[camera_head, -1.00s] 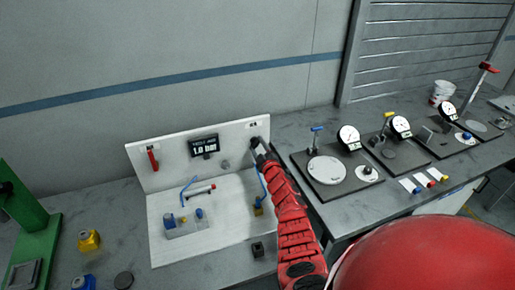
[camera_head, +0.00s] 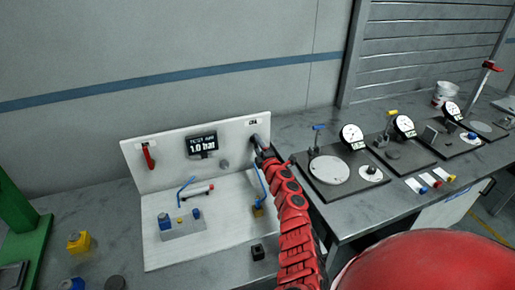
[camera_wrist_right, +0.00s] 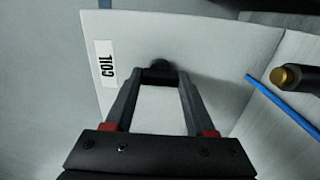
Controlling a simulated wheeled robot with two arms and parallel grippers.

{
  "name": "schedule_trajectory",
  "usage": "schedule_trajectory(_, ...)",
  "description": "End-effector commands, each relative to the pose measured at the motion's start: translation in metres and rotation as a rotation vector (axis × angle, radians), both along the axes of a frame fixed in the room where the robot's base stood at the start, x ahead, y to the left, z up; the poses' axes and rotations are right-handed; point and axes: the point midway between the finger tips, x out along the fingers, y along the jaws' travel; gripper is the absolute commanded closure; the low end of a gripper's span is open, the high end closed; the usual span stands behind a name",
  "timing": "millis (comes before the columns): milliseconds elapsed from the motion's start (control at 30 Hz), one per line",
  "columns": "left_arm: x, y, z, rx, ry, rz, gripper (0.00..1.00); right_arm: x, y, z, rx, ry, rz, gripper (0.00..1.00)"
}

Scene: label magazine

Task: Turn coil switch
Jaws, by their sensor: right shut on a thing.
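The coil switch is a small dark knob (camera_wrist_right: 160,66) on the white upright panel (camera_wrist_right: 215,35), beside a label reading COIL (camera_wrist_right: 106,64) in the right wrist view. My right gripper (camera_wrist_right: 158,75) is shut on this knob, with one finger on each side of it. In the head view my right gripper (camera_head: 257,143) reaches the upper right part of the panel (camera_head: 235,135), and it hides the knob there. The knob's exact turn angle cannot be told. My left gripper is not in view.
The panel also carries a display (camera_head: 201,145) reading 1.0 bar and a red handle (camera_head: 149,156). Blue hoses and a grey block (camera_head: 183,225) with fittings are on the white base. A small black block (camera_head: 258,252) sits in front. Dial gauges (camera_head: 352,136) stand to the right.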

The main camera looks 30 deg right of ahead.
Motion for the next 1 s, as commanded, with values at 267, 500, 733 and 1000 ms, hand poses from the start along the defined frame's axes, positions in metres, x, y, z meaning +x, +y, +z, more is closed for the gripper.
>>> schedule_trajectory(267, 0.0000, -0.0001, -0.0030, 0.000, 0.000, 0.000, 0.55, -0.0002, 0.0000, -0.0012, -0.035, 0.010, 0.000, 1.00)
schedule_trajectory(500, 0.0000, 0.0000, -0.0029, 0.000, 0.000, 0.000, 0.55, -0.0003, -0.0001, -0.0013, -0.036, 0.011, 0.000, 1.00)
schedule_trajectory(733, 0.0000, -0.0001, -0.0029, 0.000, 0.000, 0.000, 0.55, -0.0002, 0.0000, -0.0010, -0.035, 0.010, 0.000, 0.16)
schedule_trajectory(1000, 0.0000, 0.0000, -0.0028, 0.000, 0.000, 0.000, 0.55, -0.0001, -0.0001, -0.0004, -0.034, 0.009, 0.000, 0.15)
